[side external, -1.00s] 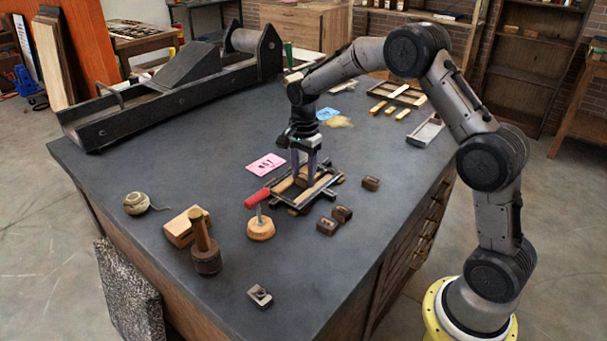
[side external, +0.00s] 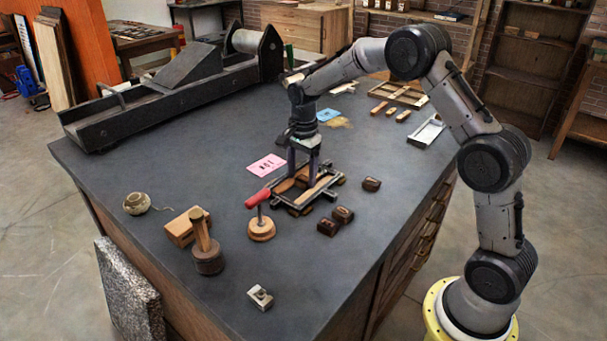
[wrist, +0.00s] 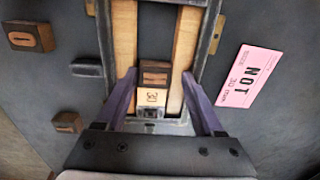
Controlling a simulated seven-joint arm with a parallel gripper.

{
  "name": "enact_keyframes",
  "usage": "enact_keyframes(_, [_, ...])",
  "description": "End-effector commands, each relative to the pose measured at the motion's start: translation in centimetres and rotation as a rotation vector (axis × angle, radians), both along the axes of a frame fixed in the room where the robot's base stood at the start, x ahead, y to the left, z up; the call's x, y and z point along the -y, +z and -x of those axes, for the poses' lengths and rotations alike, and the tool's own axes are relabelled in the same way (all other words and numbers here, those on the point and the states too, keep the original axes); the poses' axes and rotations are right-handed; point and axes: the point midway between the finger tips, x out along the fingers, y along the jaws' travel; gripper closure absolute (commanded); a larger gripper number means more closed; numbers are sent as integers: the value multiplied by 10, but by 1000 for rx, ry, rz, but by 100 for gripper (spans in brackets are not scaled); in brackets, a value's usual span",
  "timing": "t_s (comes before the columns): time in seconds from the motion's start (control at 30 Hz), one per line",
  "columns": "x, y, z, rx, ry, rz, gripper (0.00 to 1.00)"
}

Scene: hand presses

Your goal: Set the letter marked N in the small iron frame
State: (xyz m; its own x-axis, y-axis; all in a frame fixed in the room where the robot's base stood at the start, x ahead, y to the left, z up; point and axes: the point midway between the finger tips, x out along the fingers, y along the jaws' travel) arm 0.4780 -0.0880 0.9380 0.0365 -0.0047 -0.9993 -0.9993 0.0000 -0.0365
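The small iron frame (side external: 325,194) lies on the dark bench, with pale wooden strips inside; the wrist view shows its bar (wrist: 215,25). The blocks' undersides are hidden.
Loose dark letter blocks lie right of the frame in the side view (side external: 371,184) (side external: 342,214) (side external: 327,228). A pink card (side external: 266,165) reading NOT lies to its left. A red-handled tool on a round wooden base (side external: 261,229) and a mallet (side external: 207,258) stand in front.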

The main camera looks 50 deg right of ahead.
Motion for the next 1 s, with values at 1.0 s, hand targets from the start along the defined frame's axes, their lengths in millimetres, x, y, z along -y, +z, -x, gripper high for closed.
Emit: enact_keyframes(1.0, [0, 115, 8, -37, 0, -5, 22])
